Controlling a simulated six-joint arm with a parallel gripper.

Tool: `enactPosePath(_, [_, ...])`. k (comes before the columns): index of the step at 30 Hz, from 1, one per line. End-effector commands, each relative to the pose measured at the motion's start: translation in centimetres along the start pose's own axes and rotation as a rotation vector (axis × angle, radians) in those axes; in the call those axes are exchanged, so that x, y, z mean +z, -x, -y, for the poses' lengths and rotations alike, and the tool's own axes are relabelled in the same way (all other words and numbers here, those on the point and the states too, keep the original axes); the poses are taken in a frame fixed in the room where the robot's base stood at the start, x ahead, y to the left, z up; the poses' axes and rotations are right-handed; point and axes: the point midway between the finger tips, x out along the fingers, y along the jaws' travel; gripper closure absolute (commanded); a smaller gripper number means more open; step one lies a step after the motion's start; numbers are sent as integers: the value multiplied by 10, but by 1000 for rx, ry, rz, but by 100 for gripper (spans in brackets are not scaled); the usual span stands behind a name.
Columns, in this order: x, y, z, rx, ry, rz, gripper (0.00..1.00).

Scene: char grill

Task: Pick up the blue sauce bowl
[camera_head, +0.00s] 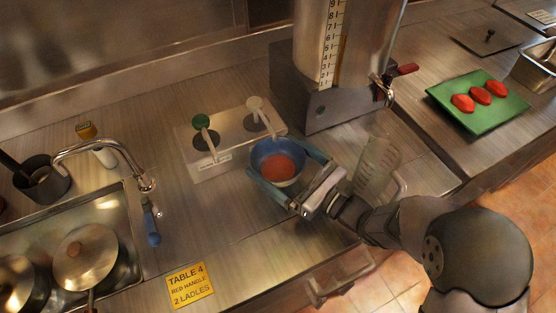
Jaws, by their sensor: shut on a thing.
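The blue sauce bowl (265,151) holds red-orange sauce and is upright near the middle of the head view. My gripper (275,163) reaches in from the lower right, with one finger on each side of the bowl. It is shut on the bowl. The bowl is just in front of the metal holder with the ladles. I cannot tell whether its base touches the counter.
A metal ladle holder (185,152) with green and white handles stands behind. A clear measuring jug (376,165) is right beside my gripper. A large dispenser (345,50) stands at the back. A sink (125,215) with a faucet is left. The front counter is clear around a yellow sign (189,286).

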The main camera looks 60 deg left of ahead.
Motion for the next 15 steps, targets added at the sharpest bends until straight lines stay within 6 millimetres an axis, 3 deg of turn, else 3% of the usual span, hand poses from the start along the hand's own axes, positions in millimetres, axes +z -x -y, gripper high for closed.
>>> enactPosePath(1, [14,0,0,0,4,4,41])
enactPosePath(3, [6,15,2,-4,0,0,41])
enactPosePath(15, [6,110,2,-7,0,1,41])
